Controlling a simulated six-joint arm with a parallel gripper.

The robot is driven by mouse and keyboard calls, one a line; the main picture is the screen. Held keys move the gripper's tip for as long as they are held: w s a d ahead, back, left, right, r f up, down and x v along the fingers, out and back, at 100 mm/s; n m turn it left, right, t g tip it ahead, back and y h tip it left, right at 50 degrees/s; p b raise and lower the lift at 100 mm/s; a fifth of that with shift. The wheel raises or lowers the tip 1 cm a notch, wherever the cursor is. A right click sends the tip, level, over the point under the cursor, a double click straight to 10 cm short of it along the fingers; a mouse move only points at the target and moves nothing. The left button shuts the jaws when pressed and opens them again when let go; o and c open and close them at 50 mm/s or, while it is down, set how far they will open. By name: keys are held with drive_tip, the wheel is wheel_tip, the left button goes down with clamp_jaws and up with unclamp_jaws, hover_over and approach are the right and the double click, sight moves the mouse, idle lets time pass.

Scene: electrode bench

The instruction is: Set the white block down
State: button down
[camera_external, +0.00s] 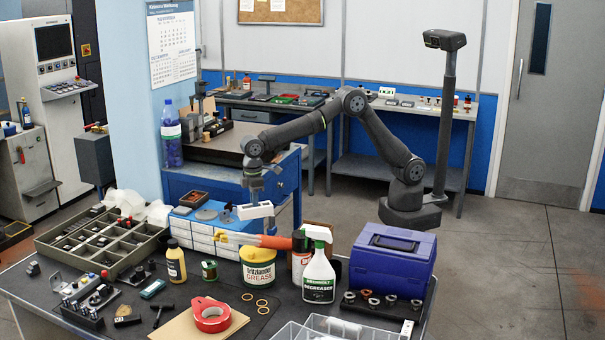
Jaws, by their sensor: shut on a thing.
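The white block (255,211) is a small, long white piece held in the air in the middle of the external view. It hangs in front of the blue cabinet and, in the picture, just above the orange-handled tool. My gripper (255,195) points down from above and is shut on the white block. The block looks roughly level. The exact gap beneath it cannot be told from this one view. The fingertips are small and partly merge with the block.
The dark bench (160,300) is crowded: a compartment tray (60,240), white drawers (203,238), a grease tub (258,267), a spray bottle (319,270), a purple toolbox (392,260) and red tape (212,315).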

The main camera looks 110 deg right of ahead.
drive_tip(key=shift+d+f, duration=0.1)
drive_tip(key=shift+d, duration=0.3)
drive_tip(key=s+a+r+m, duration=0.15)
drive_tip(key=a+r, duration=0.35)
drive_tip(key=a, duration=1.1)
drive_tip(key=a+r+m, duration=0.3)
drive_tip(key=a+r, duration=0.2)
drive_tip(key=a, duration=1.2)
drive_tip(key=d+f+n, duration=0.2)
drive_tip(key=d+f, duration=0.3)
drive_tip(key=d, duration=1.1)
drive_tip(key=w+d+f+n, duration=0.1)
drive_tip(key=d+f, duration=0.4)
drive_tip(key=d, duration=1.2)
drive_tip(key=shift+w+n, duration=0.15)
drive_tip(key=shift+n, duration=0.7)
